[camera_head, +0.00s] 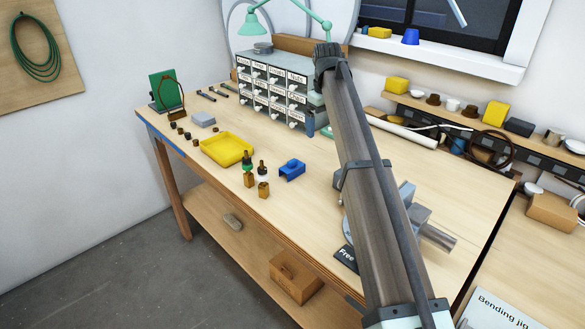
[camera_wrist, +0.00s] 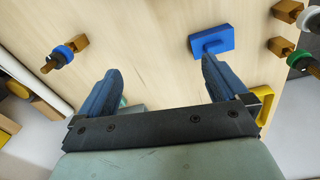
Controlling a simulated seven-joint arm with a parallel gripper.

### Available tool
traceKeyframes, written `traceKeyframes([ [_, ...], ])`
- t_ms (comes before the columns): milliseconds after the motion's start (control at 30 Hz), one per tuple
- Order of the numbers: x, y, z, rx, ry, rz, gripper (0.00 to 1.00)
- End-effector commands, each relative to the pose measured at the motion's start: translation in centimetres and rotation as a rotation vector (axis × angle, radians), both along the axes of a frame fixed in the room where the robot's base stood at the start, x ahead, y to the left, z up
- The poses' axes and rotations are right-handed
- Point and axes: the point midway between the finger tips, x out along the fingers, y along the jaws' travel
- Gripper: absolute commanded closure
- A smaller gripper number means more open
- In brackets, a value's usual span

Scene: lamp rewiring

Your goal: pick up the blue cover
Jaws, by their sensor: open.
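The blue cover (camera_head: 291,170) is a small block with a raised part on top, lying on the bench to the right of the brass lamp parts. In the wrist view the blue cover (camera_wrist: 212,42) lies on the wood just beyond the tip of the right-hand finger. My gripper (camera_wrist: 160,68) is open, with nothing between its two dark blue fingers. In the head view my gripper is partly hidden by my arm, in front of the drawer cabinet, above the bench behind the cover. The gripper and cover look apart.
Brass lamp parts (camera_head: 263,188) with dark tops stand just left of the cover, and a yellow tray (camera_head: 227,149) lies beyond them. The labelled drawer cabinet (camera_head: 272,88) stands behind. A grey vise (camera_head: 418,215) is at the right. Bare wood surrounds the cover's front and right.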

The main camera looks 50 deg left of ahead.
Motion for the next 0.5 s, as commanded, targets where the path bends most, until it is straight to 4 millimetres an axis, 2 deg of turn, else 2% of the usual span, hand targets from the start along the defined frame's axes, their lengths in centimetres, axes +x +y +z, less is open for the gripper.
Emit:
traceKeyframes([
  [33, -2.1, 1.4, -0.1, -0.006, 0.012, 0.043, 0.00],
  [100, -4.4, 2.8, -0.1, -0.015, 0.029, 0.091, 0.00],
  [200, -6.7, 4.1, -0.2, -0.023, 0.044, 0.142, 0.00],
  [333, -8.2, 4.9, -0.3, -0.030, 0.055, 0.174, 0.00],
  [500, -8.5, 5.0, -1.1, -0.032, 0.057, 0.181, 0.00],
])
